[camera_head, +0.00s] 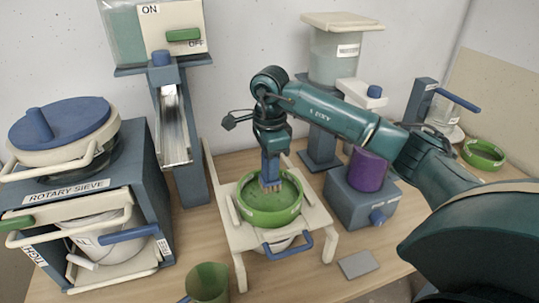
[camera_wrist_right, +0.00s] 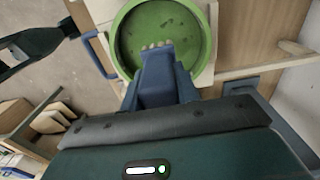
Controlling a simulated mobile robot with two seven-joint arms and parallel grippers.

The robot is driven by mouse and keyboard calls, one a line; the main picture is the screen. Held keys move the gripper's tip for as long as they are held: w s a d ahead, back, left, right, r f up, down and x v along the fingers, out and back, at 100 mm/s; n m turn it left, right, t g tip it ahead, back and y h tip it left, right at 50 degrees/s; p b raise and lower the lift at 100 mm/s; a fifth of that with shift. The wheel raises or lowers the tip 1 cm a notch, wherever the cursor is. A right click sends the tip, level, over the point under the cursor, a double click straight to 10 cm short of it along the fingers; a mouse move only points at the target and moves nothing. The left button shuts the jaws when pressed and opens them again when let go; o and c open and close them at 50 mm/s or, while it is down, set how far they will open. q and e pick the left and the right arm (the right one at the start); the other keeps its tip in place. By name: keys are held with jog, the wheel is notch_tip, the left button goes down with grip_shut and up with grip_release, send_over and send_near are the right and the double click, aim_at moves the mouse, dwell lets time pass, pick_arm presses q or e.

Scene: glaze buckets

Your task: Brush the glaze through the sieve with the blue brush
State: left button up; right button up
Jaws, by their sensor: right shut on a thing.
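The sieve (camera_head: 247,212) is a round bright-green bowl with a darker green, speckled inside. It sits on a cream stand; it also shows at the top of the right wrist view (camera_wrist_right: 207,38). My right gripper (camera_head: 271,150) is above the sieve and shut on the blue brush (camera_head: 271,168), which points down. The brush also shows in the right wrist view (camera_wrist_right: 163,80). Its pale bristles are inside the sieve and seem to be at the glaze (camera_head: 283,203); exact contact is hard to tell.
The cream stand (camera_head: 238,240) has a container with a blue handle beneath the sieve. The rotary sieve machine (camera_head: 103,200) stands left. A blue-grey unit with a purple cylinder (camera_head: 369,170) stands right. A green cup (camera_head: 208,283) is at the front and a green bowl (camera_head: 483,153) far right.

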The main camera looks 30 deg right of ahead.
aim_at(270, 183)
notch_tip(270, 183, down, 4)
jog(key=shift+r+b, duration=0.15)
jog(key=shift+b, duration=0.9)
jog(key=shift+f+b, duration=0.35)
jog(key=shift+f, duration=0.25)
pick_arm(q)
jog(key=shift+w+d+f+t, duration=0.2)
jog(key=shift+d+f+t, duration=0.05)
jog(key=shift+d+t, duration=0.05)
jog(key=shift+r, duration=0.1)
jog(key=shift+w, duration=0.25)
pick_arm(e)
jog(key=shift+f, duration=0.3)
pick_arm(q)
jog(key=shift+d+f+b, duration=0.1)
jog(key=shift+f+b, duration=0.25)
jog(key=shift+b, duration=0.05)
pick_arm(e)
jog(key=shift+f, duration=0.25)
